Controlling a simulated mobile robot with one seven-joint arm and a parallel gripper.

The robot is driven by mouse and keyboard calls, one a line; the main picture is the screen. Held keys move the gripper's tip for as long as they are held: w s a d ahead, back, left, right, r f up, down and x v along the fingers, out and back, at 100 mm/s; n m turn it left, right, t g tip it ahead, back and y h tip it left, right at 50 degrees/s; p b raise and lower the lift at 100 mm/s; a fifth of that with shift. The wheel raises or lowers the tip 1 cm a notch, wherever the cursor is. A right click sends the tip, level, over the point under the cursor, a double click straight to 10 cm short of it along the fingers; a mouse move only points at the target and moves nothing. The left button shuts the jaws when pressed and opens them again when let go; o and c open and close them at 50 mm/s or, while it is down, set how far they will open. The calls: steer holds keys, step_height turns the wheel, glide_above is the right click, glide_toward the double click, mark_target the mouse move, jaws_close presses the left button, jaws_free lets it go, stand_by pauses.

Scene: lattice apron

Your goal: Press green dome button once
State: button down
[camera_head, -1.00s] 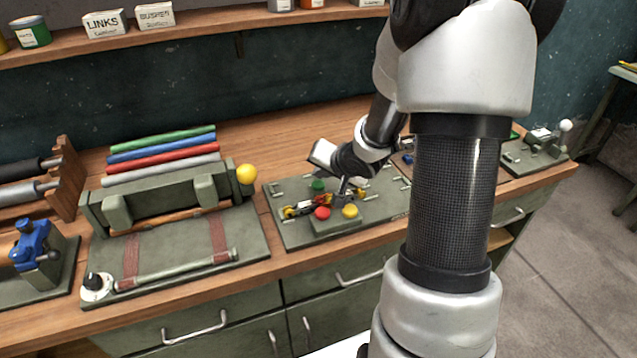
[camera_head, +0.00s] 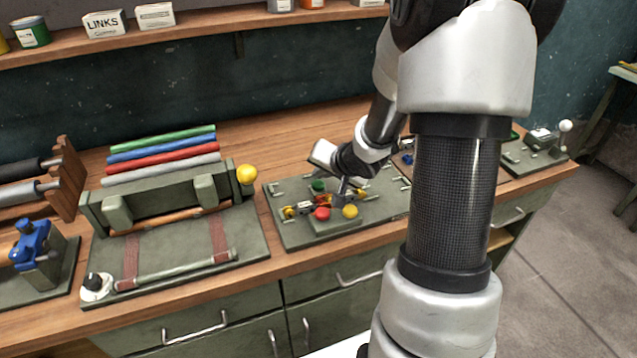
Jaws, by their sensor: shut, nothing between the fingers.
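The green dome button (camera_head: 318,186) sits on the green-grey button panel (camera_head: 285,237) on the bench, behind the red dome button (camera_head: 322,213) and the yellow dome button (camera_head: 350,211). My gripper (camera_head: 341,202) is shut and empty, pointing down over the panel close to these buttons. Its tips are small and partly merge with the parts behind them. They appear to the right of the green dome and apart from it in the picture. I cannot tell how high they are above the panel.
A rack with coloured rods (camera_head: 165,155) and a yellow ball (camera_head: 246,175) stand left of the panel. A blue clamp (camera_head: 32,240) is at far left. A lever fixture (camera_head: 545,143) is at far right. My arm hides part of the bench to the right.

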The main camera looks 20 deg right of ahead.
mark_target(321, 186)
steer(key=shift+f, duration=0.1)
stand_by(0.3)
steer(key=shift+f, duration=0.35)
steer(key=shift+f+b, duration=0.75)
steer(key=shift+f, duration=0.2)
stand_by(1.1)
steer(key=shift+r, duration=0.1)
steer(key=shift+r+p, duration=1.25)
steer(key=shift+p, duration=0.25)
step_height(321, 186, up, 5)
steer(key=p, duration=0.5)
